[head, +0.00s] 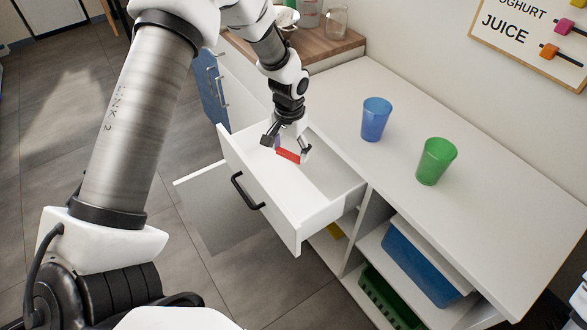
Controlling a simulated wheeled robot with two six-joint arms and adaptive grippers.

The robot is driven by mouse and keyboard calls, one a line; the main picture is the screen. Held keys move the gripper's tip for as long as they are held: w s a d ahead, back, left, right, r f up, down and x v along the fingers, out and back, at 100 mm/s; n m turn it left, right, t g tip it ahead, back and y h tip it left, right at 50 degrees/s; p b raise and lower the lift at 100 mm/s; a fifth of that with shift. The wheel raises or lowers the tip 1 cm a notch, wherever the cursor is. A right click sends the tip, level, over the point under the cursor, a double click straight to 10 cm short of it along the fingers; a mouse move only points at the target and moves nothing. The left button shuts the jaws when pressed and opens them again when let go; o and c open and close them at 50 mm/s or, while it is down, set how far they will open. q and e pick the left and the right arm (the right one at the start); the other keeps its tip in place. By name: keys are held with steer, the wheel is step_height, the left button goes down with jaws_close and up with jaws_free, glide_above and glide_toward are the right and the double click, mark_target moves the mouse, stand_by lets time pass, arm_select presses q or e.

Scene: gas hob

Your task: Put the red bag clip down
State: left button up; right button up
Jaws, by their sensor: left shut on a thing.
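The red bag clip (288,156) is a small red bar in the head view, above or inside the open white drawer (314,219). My left gripper (287,150) reaches down over the drawer and is shut on the clip. I cannot tell whether the clip touches the drawer floor. The drawer is pulled out and has a black handle (247,191) on its front. My right gripper is not in view.
A blue cup (376,119) and a green cup (436,161) stand on the white counter right of the drawer. Shelves below hold a blue bin (420,262) and a green basket (388,298). A wooden worktop (322,47) lies behind.

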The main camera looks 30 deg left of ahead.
mark_target(291, 179)
arm_select(q)
step_height(291, 179, down, 10)
steer(key=shift+r, duration=0.2)
steer(key=shift+f, duration=0.1)
steer(key=o, duration=0.8)
steer(key=shift+c, duration=0.2)
step_height(291, 179, up, 12)
steer(key=shift+r, duration=0.15)
